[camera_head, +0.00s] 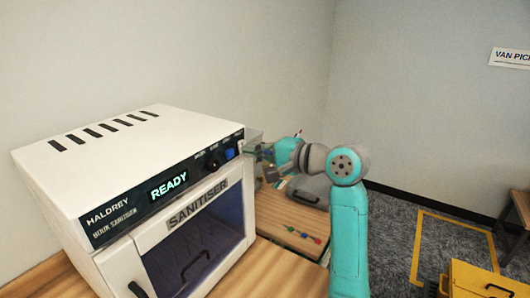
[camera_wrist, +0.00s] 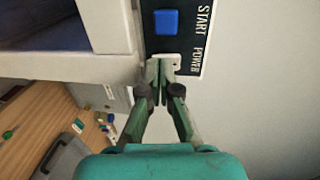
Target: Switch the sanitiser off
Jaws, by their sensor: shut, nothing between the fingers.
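The sanitiser (camera_head: 140,135) is a white box with a black front panel, and its display (camera_head: 169,186) reads READY. A dark knob (camera_head: 213,163) and a blue button (camera_head: 230,153) sit toward the panel's right end. In the wrist view the blue button (camera_wrist: 166,22) is beside the word START. The POWER label (camera_wrist: 197,58) is at the panel's end. My gripper (camera_head: 259,151) is at that end of the panel. In the wrist view my gripper (camera_wrist: 161,65) is shut and empty, its tips against or just before a pale part by POWER. The tips hide most of that part; its position cannot be told.
The sanitiser's windowed door (camera_head: 200,235) has a dark handle and appears closed. Right of the sanitiser, a wooden surface (camera_head: 285,222) holds a grey case and small coloured items. A yellow box (camera_head: 480,280) stands at the lower right. Grey floor is open behind my arm.

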